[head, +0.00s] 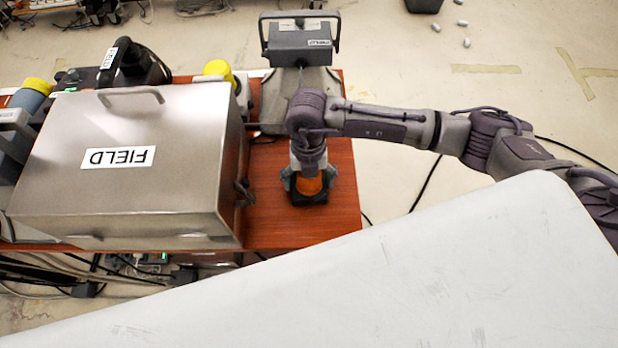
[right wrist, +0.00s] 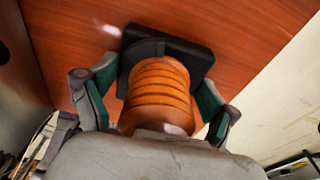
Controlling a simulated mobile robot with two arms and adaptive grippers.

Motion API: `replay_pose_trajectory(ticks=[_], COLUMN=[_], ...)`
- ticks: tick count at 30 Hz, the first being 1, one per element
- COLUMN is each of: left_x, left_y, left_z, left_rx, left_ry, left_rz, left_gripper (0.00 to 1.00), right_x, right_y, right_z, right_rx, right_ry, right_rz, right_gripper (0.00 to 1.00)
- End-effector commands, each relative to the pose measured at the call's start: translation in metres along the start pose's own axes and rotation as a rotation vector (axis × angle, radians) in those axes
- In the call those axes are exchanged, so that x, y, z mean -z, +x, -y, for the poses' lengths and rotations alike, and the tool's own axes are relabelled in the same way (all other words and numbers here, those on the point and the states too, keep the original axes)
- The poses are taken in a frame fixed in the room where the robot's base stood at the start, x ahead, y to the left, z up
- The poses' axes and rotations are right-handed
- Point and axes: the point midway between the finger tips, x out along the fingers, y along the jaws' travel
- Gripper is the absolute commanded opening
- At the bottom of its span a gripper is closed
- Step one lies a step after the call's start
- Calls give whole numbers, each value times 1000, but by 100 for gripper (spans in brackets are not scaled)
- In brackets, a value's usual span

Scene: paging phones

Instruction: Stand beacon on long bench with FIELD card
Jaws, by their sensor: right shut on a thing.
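The beacon (head: 308,186) is orange and ribbed with a square black base. It is upright at the right end of the reddish-brown wooden bench (head: 275,225). My right gripper (head: 308,180) is shut around its orange body from above. In the right wrist view the beacon (right wrist: 158,90) sits between the two green-padded fingers, its black base (right wrist: 175,50) against or just over the wood; I cannot tell if it touches. A FIELD card (head: 118,157) lies on a big metal case (head: 190,120) on this bench. My left gripper is not in view.
Yellow-topped items (head: 220,70) and a black device (head: 130,65) crowd behind the case. A pale surface (head: 420,270) fills the lower right. Cables lie on the floor.

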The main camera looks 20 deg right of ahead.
Motion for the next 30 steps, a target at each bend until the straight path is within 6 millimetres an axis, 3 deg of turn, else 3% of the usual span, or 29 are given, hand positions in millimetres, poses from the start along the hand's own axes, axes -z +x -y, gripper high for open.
replay_pose_trajectory(ticks=[3, 4, 6, 20, 30], left_x=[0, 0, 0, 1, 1], left_y=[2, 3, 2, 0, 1], left_z=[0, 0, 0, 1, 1], left_rx=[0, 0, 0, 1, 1], left_ry=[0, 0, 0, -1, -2], left_rz=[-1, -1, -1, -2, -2], left_gripper=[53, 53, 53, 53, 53], right_x=[-1, 0, 0, -1, -1], right_y=[2, 3, 2, -8, -76], right_z=[0, 0, 0, 0, 0], right_rx=[-1, 0, 0, 0, -1], right_ry=[0, 0, 0, 0, 1], right_rz=[1, 0, 0, 1, 5], right_gripper=[39, 89, 100, 100, 100])
